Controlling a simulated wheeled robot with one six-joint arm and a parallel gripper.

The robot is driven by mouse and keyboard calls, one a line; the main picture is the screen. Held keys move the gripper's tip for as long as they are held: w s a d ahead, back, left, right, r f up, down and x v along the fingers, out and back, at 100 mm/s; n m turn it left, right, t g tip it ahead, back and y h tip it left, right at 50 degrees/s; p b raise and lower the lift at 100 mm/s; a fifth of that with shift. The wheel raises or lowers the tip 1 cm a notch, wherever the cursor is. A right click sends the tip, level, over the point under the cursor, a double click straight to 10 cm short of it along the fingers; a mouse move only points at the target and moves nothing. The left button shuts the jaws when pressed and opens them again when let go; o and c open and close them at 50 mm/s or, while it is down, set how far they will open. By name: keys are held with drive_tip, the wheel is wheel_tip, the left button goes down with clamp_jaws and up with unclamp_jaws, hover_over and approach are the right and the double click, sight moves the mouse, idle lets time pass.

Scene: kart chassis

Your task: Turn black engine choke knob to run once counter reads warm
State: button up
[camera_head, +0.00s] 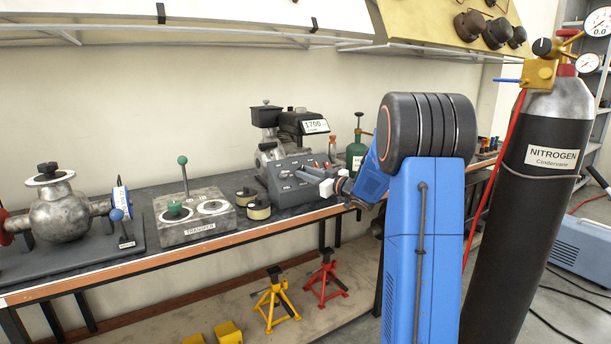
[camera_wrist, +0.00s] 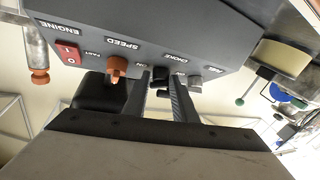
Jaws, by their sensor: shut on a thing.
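The dark grey engine control box (camera_head: 300,180) stands on the workbench, and its panel (camera_wrist: 200,40) shows upside down in the wrist view. The black choke knob (camera_wrist: 158,73) sits beside the CHOKE label. My gripper (camera_wrist: 160,82) is shut on it, one finger on each side. The knob's exact pointing direction is hard to tell. In the head view my gripper (camera_head: 327,187) reaches the box's front right, and the knob is hidden. The counter (camera_head: 315,126) above the box seems to read 1700.
A green bottle (camera_head: 355,158) stands near my wrist. A nitrogen cylinder (camera_head: 525,210) stands right of my arm.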

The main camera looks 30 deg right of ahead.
drive_tip(key=n+g+y, duration=0.1)
drive_tip(key=n, duration=0.1)
drive_tip(key=n+g+y, duration=0.1)
drive_tip(key=n, duration=0.1)
drive_tip(key=n+g+y, duration=0.1)
drive_tip(key=n+y, duration=0.1)
drive_tip(key=shift+w+d+r, duration=0.1)
drive_tip(key=shift+w+d, duration=0.1)
drive_tip(key=shift+d, duration=0.1)
clamp_jaws()
drive_tip(key=shift+c, duration=0.2)
unclamp_jaws()
drive_tip(key=shift+w+d+r+n+g+y, duration=0.1)
drive_tip(key=shift+n+g+y, duration=0.25)
drive_tip(key=shift+n+g, duration=0.45)
drive_tip(key=shift+d+r+n+g+y, duration=0.1)
drive_tip(key=shift+n+g+y, duration=0.35)
drive_tip(key=shift+n, duration=0.55)
drive_tip(key=shift+g, duration=0.25)
drive_tip(key=shift+a+r, duration=0.1)
drive_tip(key=o, duration=1)
drive_tip(key=shift+w+a, duration=0.15)
drive_tip(key=shift+a, duration=0.05)
drive_tip(key=shift+d, duration=0.1)
